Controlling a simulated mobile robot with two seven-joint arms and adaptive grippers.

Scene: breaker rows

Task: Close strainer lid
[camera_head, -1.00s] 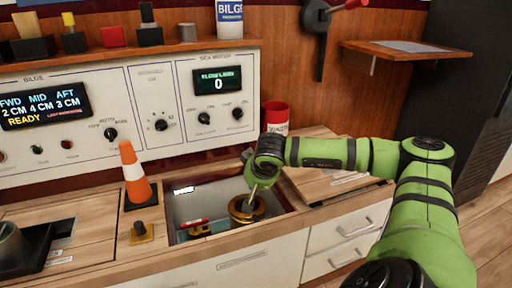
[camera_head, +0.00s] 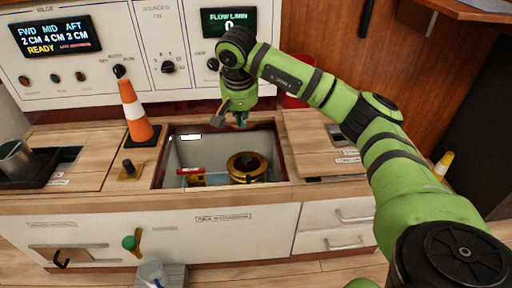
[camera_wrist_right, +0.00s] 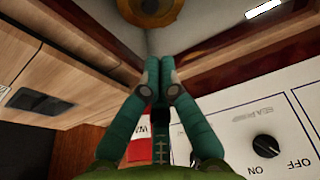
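The strainer (camera_head: 247,166) is a round brass body down in the open well (camera_head: 217,129) in the counter. Its top shows a brass ring around a dark middle; I cannot tell whether that is the lid or an opening. In the right wrist view part of the brass strainer (camera_wrist_right: 150,8) shows at the top edge. My right gripper (camera_head: 241,122) hangs above the back of the well, behind and apart from the strainer. In the right wrist view its fingertips (camera_wrist_right: 158,66) are together with nothing visible between them. My left gripper is not in view.
An orange and white cone (camera_head: 135,112) stands left of the well. A red tool (camera_head: 190,171) lies inside the well at left. A hatch board (camera_head: 320,150) lies right of the well. The control panel (camera_head: 150,60) rises close behind my right gripper.

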